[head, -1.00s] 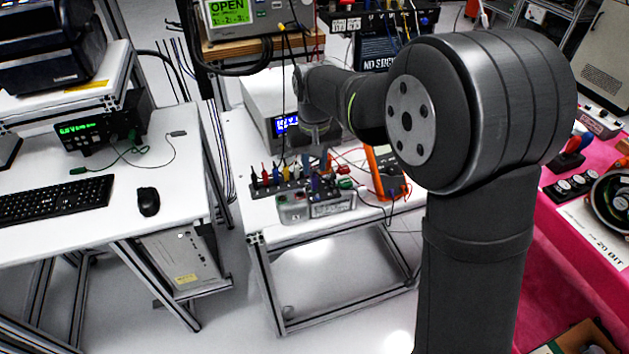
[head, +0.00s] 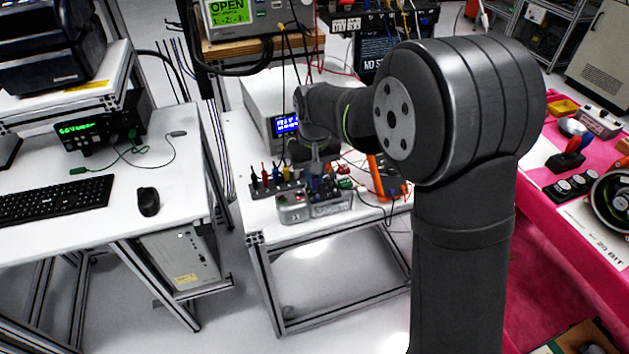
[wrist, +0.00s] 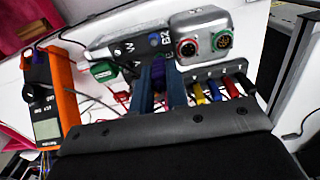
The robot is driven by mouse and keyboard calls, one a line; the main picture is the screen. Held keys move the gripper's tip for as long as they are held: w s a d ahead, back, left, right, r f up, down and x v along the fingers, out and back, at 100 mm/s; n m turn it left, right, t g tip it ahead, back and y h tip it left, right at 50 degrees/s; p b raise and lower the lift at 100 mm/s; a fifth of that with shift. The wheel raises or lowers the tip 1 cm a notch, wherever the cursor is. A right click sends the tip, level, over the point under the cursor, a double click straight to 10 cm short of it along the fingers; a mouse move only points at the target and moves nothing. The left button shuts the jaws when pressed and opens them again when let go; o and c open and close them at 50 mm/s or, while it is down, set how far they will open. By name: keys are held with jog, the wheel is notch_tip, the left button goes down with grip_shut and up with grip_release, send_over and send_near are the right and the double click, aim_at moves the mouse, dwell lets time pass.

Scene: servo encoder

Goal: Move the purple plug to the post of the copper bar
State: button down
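My gripper (wrist: 159,82) points down at the work table. In the wrist view its two blue fingers stand on either side of the purple plug (wrist: 158,70), which fills much of the narrow gap between them. I cannot tell whether they touch it. The plug is beside the dark terminal box (wrist: 125,50) marked with letters. In the head view my gripper (head: 316,168) is low over the cluster of connectors, and the fingers and arm hide most of the plug. I cannot make out the copper bar or its post in either view.
A rack with yellow, red, blue and black plugs (wrist: 216,88) stands close to the right finger. A grey box with round connectors (wrist: 204,42) is behind it. An orange multimeter (wrist: 45,103) and loose leads lie to the left. In the head view a bench instrument (head: 285,125) stands behind.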

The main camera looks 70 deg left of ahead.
aim_at(314, 176)
jog(key=shift+r, duration=0.15)
dwell(0.5)
jog(key=shift+r, duration=2.45)
jog(key=w+a+f+m, duration=0.1)
jog(key=w+a+m, duration=0.1)
jog(key=a+m, duration=0.3)
jog(key=w+a+f+m, duration=0.2)
jog(key=a+m, duration=0.3)
jog(key=m, duration=0.7)
jog(key=shift+w+a+f+m, duration=0.3)
jog(key=shift+w+a, duration=0.1)
jog(key=shift+w, duration=0.05)
jog(key=shift+f, duration=3.45)
jog(key=shift+f, duration=0.15)
